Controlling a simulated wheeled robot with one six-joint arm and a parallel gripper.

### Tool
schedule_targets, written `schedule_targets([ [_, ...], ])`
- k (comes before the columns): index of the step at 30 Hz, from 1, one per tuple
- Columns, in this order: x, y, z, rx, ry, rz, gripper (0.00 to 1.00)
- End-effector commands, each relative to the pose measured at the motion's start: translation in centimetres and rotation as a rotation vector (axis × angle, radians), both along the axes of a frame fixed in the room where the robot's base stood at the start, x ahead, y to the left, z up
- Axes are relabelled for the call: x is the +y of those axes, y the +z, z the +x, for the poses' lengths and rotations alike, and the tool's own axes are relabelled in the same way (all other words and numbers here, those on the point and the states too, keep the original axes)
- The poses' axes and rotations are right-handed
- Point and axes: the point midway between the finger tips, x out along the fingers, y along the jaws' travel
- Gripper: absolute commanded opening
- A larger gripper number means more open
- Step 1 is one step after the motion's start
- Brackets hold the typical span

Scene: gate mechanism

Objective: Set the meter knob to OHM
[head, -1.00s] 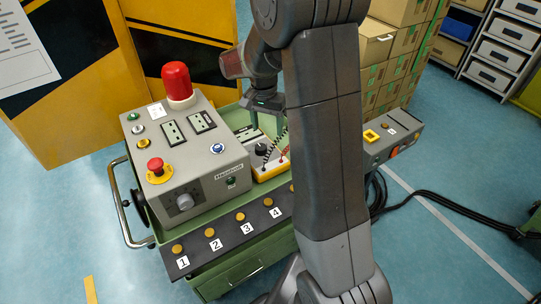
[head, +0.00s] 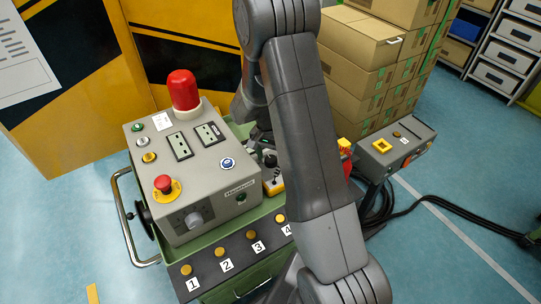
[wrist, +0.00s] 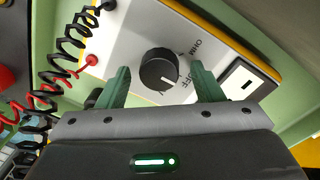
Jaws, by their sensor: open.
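The meter (wrist: 125,35) has a pale face with a yellow edge and shows large in the wrist view. Its round black knob (wrist: 158,68) carries a white mark that appears to point toward the OFF label (wrist: 187,86). The OHM label (wrist: 189,46) is up and to the right of the knob. My gripper (wrist: 162,86) is open, its two green fingers on either side of the knob's near side, apart from it; the height gap is hard to judge. In the head view the meter (head: 274,185) is largely hidden behind my arm.
Black (wrist: 68,45) and red coiled leads run along the meter's left. A grey control box (head: 185,165) with a red lamp (head: 184,90) and emergency button (head: 164,184) stands left of it on the green cart. Numbered buttons (head: 238,247) line the front.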

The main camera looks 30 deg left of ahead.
Motion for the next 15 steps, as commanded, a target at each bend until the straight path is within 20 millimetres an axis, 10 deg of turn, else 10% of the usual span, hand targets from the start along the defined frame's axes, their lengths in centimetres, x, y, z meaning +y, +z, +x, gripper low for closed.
schedule_targets([
  [8,-0.02,-0.13,-0.01,0.000,0.000,0.000,0.60],
  [15,-0.02,-0.12,-0.02,0.001,0.000,-0.001,0.16],
])
